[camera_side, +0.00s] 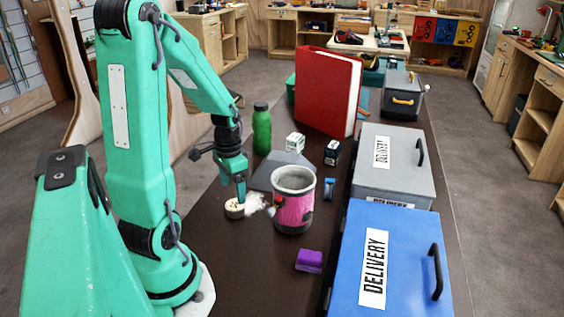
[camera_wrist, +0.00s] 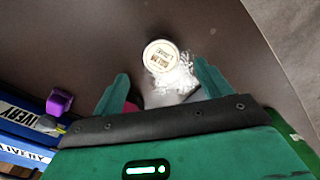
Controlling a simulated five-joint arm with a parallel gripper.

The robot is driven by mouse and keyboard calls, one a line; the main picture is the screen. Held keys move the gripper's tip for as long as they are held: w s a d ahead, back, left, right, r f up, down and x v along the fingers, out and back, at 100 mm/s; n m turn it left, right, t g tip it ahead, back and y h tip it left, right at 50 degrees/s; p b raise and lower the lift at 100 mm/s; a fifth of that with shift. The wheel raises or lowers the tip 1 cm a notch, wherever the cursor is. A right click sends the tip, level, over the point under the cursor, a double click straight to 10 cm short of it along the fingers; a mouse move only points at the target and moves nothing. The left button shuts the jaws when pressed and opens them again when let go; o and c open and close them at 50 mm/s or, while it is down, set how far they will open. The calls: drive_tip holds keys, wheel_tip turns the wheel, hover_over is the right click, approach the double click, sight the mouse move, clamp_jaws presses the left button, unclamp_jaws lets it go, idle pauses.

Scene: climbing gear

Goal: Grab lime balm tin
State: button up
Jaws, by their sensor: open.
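A small round tin (camera_side: 234,210) with a pale lid lies on the dark table below my arm in the side view. In the wrist view the tin (camera_wrist: 162,56) shows its cream lid with dark lettering, too small to read fully; no lime colour shows clearly. A patch of white powder (camera_wrist: 181,78) lies against its lower right side. My gripper (camera_wrist: 161,69) is open, with the tin about midway between its fingertips and slightly beyond them. In the side view my gripper (camera_side: 240,196) points down at the tin and partly overlaps it; contact cannot be told.
A pink pot (camera_side: 293,210) stands close right of the tin. A purple block (camera_side: 309,261), blue delivery box (camera_side: 385,270) and grey delivery box (camera_side: 400,160) are farther right. A green bottle (camera_side: 262,130), small cartons and a red binder (camera_side: 325,90) stand behind. Table front is clear.

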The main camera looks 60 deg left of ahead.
sight(234, 205)
drive_tip(key=shift+f, duration=0.55)
drive_tip(key=shift+f, duration=2.6)
drive_tip(key=c, duration=1.1)
drive_tip(key=shift+r, duration=0.15)
drive_tip(key=shift+r, duration=4.9)
